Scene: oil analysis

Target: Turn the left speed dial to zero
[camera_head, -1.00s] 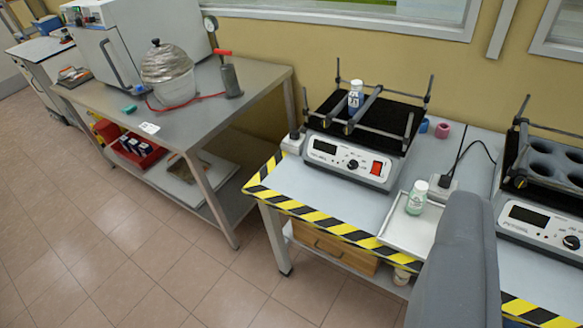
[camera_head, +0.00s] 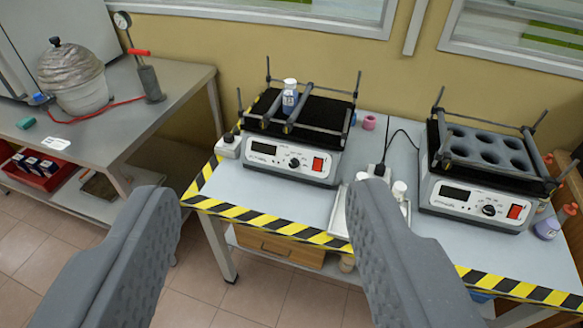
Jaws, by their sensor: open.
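The left shaker (camera_head: 288,162) stands on the table with yellow-black striped edges. Its front panel has a dark display, a small black speed dial (camera_head: 294,163) and a red switch (camera_head: 318,164). The dial's pointer is too small to read. A bottle with a blue label (camera_head: 290,97) stands between the bars on its top. My gripper (camera_head: 262,195) is open and empty, its two grey fingers wide apart in the foreground. The left shaker is beyond the fingertips, and they touch nothing.
A second shaker (camera_head: 480,200) with a holed rack stands to the right. A tray (camera_head: 338,215) with white-capped bottles is partly hidden behind the right finger. A pink ring (camera_head: 369,122) lies behind. A metal bench (camera_head: 150,120) with a pressure vessel (camera_head: 74,80) stands left.

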